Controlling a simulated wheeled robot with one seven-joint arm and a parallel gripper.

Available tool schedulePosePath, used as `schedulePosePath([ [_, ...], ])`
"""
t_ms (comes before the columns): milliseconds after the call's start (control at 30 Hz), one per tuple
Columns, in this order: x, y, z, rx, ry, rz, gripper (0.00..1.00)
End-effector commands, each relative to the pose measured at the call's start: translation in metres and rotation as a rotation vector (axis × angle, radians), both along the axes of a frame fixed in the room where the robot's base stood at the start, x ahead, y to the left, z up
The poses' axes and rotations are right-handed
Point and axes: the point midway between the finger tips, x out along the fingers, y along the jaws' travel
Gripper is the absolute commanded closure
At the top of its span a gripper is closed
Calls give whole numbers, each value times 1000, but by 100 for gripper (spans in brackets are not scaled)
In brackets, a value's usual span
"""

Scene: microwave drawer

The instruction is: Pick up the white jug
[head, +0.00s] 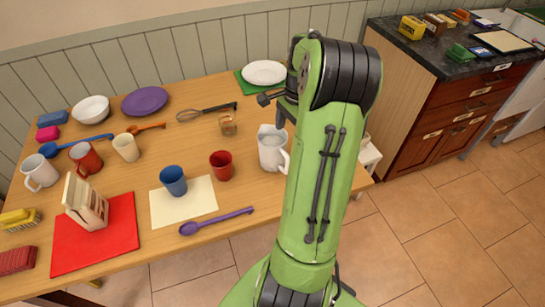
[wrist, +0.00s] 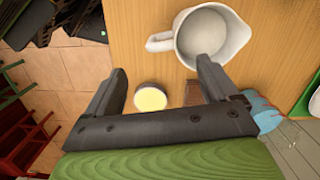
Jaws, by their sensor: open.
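The white jug (head: 272,152) stands upright on the wooden table, near its right end and partly hidden by my green arm. In the wrist view the jug (wrist: 213,40) is seen from above, with its open mouth showing and its handle pointing left. My gripper (wrist: 161,68) is open, with its two dark fingers apart and nothing held between them. The jug lies beyond the fingertips, toward the upper right, and the right finger overlaps its lower edge in the picture. I cannot tell whether they touch. In the head view the gripper is mostly hidden behind my arm.
A round pale-yellow item (wrist: 150,97) shows between the fingers.

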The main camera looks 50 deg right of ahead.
Motion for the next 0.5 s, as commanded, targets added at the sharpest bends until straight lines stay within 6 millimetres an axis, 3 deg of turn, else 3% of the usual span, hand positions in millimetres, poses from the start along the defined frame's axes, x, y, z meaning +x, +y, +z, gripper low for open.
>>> schedulePosePath([
  [33,0,2,-17,3,2,0,13],
  [100,1,3,-30,2,2,0,13],
  [267,2,5,-47,0,0,1,13],
  [500,6,10,-89,0,1,1,13],
])
